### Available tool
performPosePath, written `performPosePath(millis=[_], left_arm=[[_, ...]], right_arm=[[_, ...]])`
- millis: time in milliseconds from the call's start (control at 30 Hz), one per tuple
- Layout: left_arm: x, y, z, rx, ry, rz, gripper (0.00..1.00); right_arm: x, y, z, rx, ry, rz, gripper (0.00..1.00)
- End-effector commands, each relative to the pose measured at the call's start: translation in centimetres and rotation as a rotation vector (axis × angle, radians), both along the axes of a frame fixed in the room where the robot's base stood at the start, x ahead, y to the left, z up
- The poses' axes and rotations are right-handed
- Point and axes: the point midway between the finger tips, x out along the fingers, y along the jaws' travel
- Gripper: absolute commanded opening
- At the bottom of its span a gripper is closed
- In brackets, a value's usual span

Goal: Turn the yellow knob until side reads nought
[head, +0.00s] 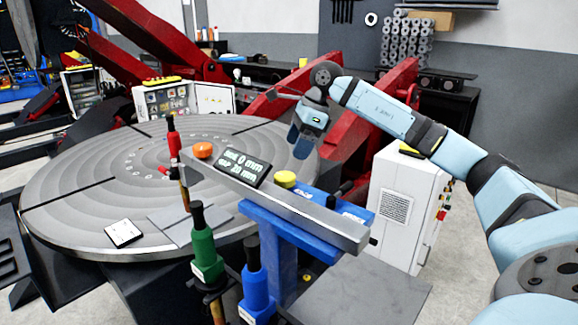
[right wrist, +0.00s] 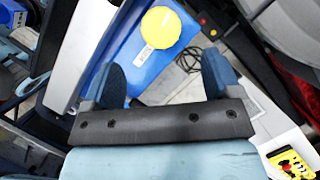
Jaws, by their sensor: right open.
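The yellow knob (head: 285,179) is a round cap on the blue slide block, beside the grey beam. It also shows in the right wrist view (right wrist: 160,27), beyond the fingertips. A black display (head: 241,168) sits on the beam. Its upper line looks like 0 mm and its lower line like 20 mm; the small labels are hard to read. My right gripper (head: 302,146) hangs above and behind the knob, apart from it. In the right wrist view its fingers (right wrist: 163,80) are spread with nothing between them. My left gripper is not in view.
An orange knob (head: 202,150) sits at the beam's left end. Red (head: 174,142), green (head: 203,243) and blue (head: 255,283) handled tools stand upright near the beam. The large round table (head: 80,190) lies behind. A white control cabinet (head: 408,205) stands right of the blue block (head: 310,205).

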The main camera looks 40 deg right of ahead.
Motion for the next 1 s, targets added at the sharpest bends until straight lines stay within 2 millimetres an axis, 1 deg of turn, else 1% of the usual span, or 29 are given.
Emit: performPosePath(millis=[33, 100, 200, 300, 433, 933, 1000], left_arm=[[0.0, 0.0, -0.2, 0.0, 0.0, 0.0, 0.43], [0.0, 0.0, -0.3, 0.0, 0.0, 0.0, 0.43], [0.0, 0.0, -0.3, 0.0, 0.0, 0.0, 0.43], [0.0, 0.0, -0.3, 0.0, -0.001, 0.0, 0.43], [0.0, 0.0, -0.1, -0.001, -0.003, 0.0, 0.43], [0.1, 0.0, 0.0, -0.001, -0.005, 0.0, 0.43], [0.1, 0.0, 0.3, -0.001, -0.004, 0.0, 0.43]], right_arm=[[-0.2, -0.4, 1.0, 0.0, -0.004, -0.002, 0.84], [-0.5, -0.8, 2.1, -0.001, -0.003, -0.002, 0.84], [-0.8, -1.2, 3.4, 0.001, -0.001, -0.001, 0.84], [-1.0, -1.4, 4.1, 0.0, 0.0, 0.0, 0.84], [-1.1, -1.5, 4.5, 0.0, 0.0, 0.0, 0.84], [-1.1, -1.5, 4.5, 0.001, 0.001, -0.001, 0.84], [-1.1, -1.5, 4.8, 0.0, 0.0, -0.001, 0.84]])
